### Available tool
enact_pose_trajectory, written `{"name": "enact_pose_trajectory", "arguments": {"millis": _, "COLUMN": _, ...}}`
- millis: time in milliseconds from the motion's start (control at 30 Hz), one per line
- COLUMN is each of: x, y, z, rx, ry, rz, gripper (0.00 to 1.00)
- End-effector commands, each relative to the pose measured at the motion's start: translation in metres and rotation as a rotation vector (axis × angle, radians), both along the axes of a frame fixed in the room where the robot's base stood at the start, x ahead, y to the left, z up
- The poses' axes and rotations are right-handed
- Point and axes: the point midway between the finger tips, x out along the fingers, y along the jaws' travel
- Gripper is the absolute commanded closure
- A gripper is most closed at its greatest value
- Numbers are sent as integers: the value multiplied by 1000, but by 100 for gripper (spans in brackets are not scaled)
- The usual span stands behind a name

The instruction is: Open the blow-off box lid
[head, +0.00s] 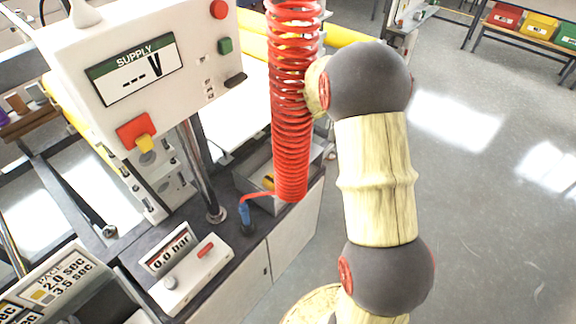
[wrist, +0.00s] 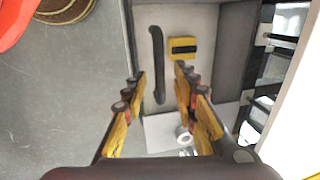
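The blow-off box appears to be the grey-walled box (head: 262,204) on the bench, partly hidden behind the red coiled hose in the head view. In the wrist view its dark grey rim (wrist: 238,50) surrounds a pale grey panel (wrist: 205,22), which I take to be the lid. The panel carries a long black handle (wrist: 157,40) and a yellow block (wrist: 182,43) with a dark slot. My gripper (wrist: 158,80) is open. Its fingers appear on either side of the handle's lower part, with no clear contact. The head view hides my gripper.
The red coiled hose (head: 290,110) hangs close beside my arm, with a blue nozzle (head: 245,215) on the bench. A supply panel (head: 140,70) and pressure unit (head: 190,270) stand left. A white ring-shaped thing (wrist: 184,135) lies below the panel. Open floor (head: 490,220) lies right.

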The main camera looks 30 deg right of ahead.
Motion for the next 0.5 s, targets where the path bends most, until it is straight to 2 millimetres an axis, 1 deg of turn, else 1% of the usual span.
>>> {"name": "enact_pose_trajectory", "arguments": {"millis": 67, "x": 0, "y": 0, "z": 0, "rx": 0, "ry": 0, "rz": 0, "gripper": 76}}
{"name": "enact_pose_trajectory", "arguments": {"millis": 500, "x": 0, "y": 0, "z": 0, "rx": 0, "ry": 0, "rz": 0, "gripper": 100}}
